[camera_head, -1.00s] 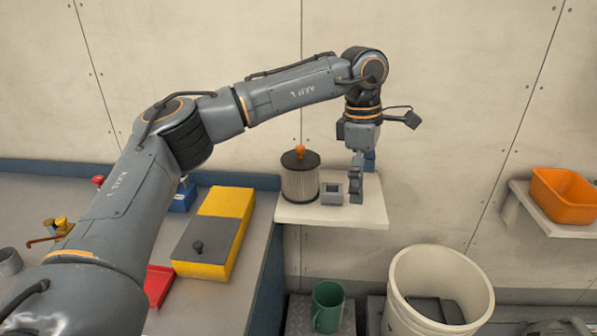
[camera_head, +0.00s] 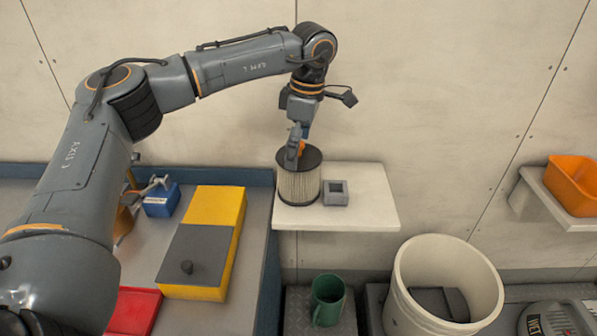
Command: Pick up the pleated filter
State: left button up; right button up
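The pleated filter (camera_head: 299,187) is a cream pleated cylinder with a dark top and an orange knob (camera_head: 302,148). It stands upright on the left part of a white shelf (camera_head: 358,208). My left gripper (camera_head: 294,158) points down from above, with its fingers at the knob, just over the filter's top. The fingers partly hide the knob, and I cannot tell whether they are closed on it. My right gripper is out of view.
A small grey square block (camera_head: 336,193) stands close to the filter's right. The shelf's right half is clear. A yellow and grey box (camera_head: 206,245) lies on the bench to the left. An orange bin (camera_head: 573,185) is at right.

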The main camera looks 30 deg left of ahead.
aim_at(299, 188)
pick_arm(q)
notch_tip(299, 188, down, 2)
jog(key=shift+s+p, duration=0.1)
jog(key=shift+p, duration=0.3)
notch_tip(299, 188, down, 4)
jog(key=shift+a+r+p, duration=0.15)
jog(key=shift+r+p, duration=0.1)
jog(key=shift+p, duration=0.2)
jog(key=shift+f, duration=0.25)
jog(key=shift+c, duration=0.8)
jog(key=c, duration=0.6)
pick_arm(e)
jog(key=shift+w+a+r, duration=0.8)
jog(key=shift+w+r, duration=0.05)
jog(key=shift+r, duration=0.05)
